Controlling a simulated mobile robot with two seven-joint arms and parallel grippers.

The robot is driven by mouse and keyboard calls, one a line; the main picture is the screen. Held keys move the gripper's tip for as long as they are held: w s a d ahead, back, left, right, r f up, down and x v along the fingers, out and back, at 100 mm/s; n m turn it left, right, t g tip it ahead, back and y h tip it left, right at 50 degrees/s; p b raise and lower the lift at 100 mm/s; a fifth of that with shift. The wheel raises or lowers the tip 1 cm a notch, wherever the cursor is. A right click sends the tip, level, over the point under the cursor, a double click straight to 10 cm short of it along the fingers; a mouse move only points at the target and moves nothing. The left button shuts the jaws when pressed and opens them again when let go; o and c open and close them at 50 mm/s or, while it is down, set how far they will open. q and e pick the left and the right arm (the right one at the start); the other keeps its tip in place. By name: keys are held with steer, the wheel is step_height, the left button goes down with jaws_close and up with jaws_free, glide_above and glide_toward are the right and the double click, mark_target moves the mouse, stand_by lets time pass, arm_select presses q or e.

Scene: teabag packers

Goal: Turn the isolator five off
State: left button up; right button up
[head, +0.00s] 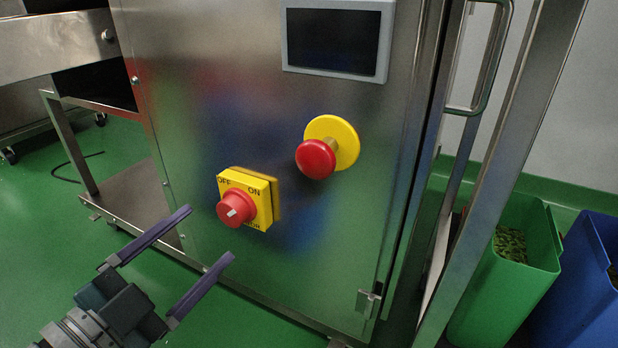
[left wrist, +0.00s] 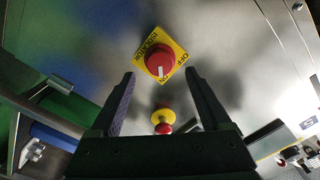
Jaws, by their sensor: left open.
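The isolator (head: 246,185) is a yellow square plate with a red rotary knob (head: 236,209), mounted on the steel cabinet front. OFF is printed at its upper left and ON at its upper right. In the left wrist view the isolator (left wrist: 178,48) appears turned over, and the white mark on its knob points to ON. My left gripper (head: 211,232) is open and empty, its two fingers reaching toward the knob from the lower left, apart from it. In the left wrist view the knob shows between and beyond the fingertips (left wrist: 159,72). My right gripper is not in view.
A red emergency button (head: 316,159) on a yellow disc sits up and right of the isolator. A dark display (head: 335,40) is above it. The steel cabinet (head: 330,260) fills the middle. Green (head: 505,275) and blue (head: 585,290) bins stand at right. Green floor is open at left.

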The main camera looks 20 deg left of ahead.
mark_target(227, 216)
arm_select(q)
steer(key=w+b, duration=0.1)
steer(key=w, duration=0.3)
steer(key=shift+w+d, duration=0.15)
steer(key=shift+w, duration=0.2)
jaws_close()
stand_by(0.4)
